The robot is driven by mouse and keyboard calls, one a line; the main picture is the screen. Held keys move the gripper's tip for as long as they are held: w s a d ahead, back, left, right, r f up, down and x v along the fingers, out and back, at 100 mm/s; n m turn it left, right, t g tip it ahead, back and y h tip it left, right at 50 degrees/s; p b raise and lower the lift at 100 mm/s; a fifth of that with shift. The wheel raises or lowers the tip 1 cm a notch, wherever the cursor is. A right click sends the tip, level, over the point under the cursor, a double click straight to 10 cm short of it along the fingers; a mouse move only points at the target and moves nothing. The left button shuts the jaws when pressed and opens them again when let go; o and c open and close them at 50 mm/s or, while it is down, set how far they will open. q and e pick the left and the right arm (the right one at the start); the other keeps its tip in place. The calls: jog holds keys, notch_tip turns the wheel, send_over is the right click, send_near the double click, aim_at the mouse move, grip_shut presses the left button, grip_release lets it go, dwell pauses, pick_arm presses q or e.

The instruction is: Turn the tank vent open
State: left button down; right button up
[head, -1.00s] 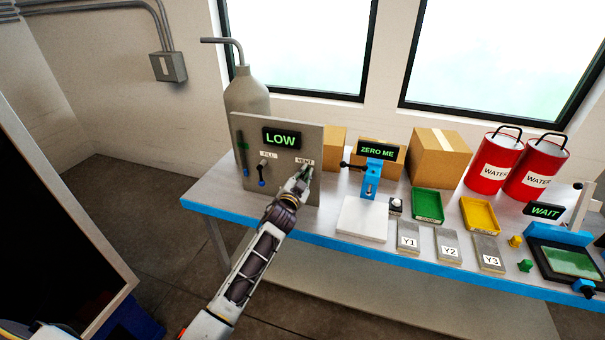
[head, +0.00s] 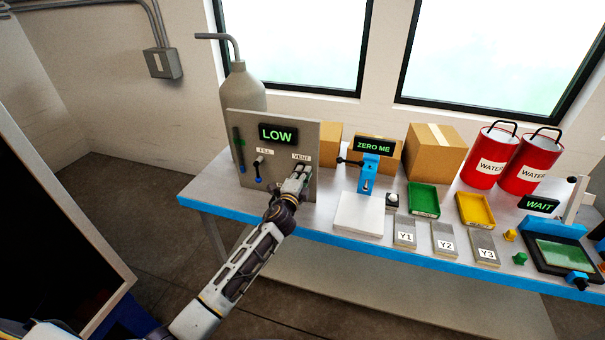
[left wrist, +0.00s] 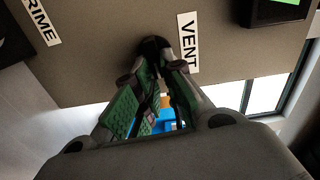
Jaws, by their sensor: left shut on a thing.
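The tank (head: 243,88) is a grey bottle-shaped vessel with a bent pipe on top, behind an upright grey panel (head: 232,122). The panel carries a display (head: 277,134) reading LOW in green. The VENT label (head: 301,157) is at the panel's right, and it also shows in the left wrist view (left wrist: 189,42). My left gripper (head: 300,174) is at the panel just below this label. In the left wrist view its green-padded fingers (left wrist: 160,66) close in on a dark vent handle (left wrist: 154,44). The fingers hide most of the handle, so its angle is unclear.
Left of the gripper is another handle (head: 258,168) on the panel, with a blue tip. To the right stand a blue fixture (head: 369,178) reading ZERO ME, a white plate (head: 358,214), a green tray (head: 423,198) and a yellow tray (head: 475,209). Open floor lies left of the bench.

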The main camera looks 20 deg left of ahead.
pick_arm(q)
jog(key=shift+f+m, duration=0.15)
jog(key=shift+m, duration=0.45)
jog(key=c, duration=1.5)
grip_release()
jog(key=shift+s, duration=0.2)
jog(key=shift+s+a, duration=0.2)
jog(key=shift+s, duration=5.6)
